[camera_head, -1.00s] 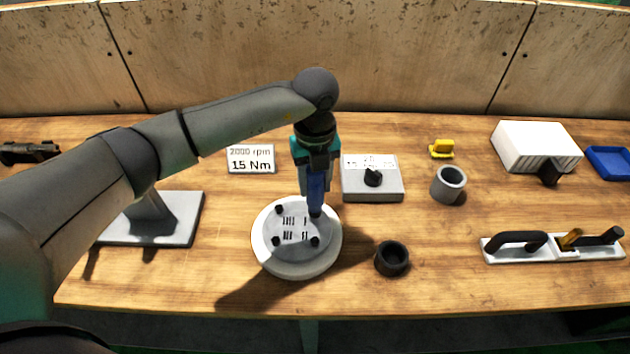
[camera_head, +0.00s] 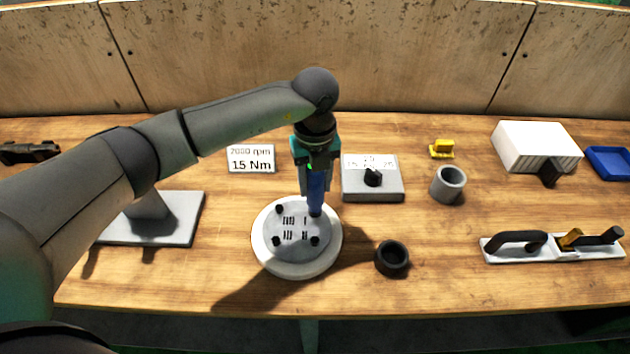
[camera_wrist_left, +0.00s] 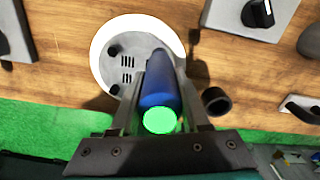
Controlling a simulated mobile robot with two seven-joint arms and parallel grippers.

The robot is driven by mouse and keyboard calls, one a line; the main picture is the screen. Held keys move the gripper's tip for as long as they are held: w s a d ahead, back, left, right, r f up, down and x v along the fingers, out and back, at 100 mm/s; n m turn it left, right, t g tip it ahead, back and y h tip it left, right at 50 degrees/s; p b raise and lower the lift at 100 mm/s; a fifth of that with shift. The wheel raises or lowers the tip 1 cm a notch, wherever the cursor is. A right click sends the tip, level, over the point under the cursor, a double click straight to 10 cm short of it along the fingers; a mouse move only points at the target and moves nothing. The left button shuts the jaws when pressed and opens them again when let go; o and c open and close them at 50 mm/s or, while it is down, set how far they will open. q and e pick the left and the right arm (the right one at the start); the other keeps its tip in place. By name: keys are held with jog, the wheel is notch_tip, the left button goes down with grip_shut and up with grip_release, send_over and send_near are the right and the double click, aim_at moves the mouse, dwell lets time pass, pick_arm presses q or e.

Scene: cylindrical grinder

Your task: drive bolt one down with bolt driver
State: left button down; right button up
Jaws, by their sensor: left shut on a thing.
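My left gripper (camera_head: 316,172) is shut on the blue bolt driver (camera_head: 316,196), which stands about upright with its tip down at the upper right of the round grey-and-white flange (camera_head: 262,250). The tally mark nearest the tip is a single stroke, and the bolt there is hidden under the driver. Dark bolt heads show at the upper left (camera_head: 278,209), lower left (camera_head: 277,240) and lower right (camera_head: 314,241). In the left wrist view the driver (camera_wrist_left: 158,85) lies between the fingers, its end face lit green. My right gripper is not in view.
A sign reading 2000 rpm, 15 Nm (camera_head: 251,159) stands behind the flange. A box with a black knob (camera_head: 372,192) is close right of the driver. A black cup (camera_head: 391,259) and grey cup (camera_head: 448,185) stand right.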

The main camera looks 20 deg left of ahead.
pick_arm(q)
jog(key=shift+s, duration=0.1)
jog(key=shift+r+p, duration=2.45)
jog(key=shift+r, duration=0.6)
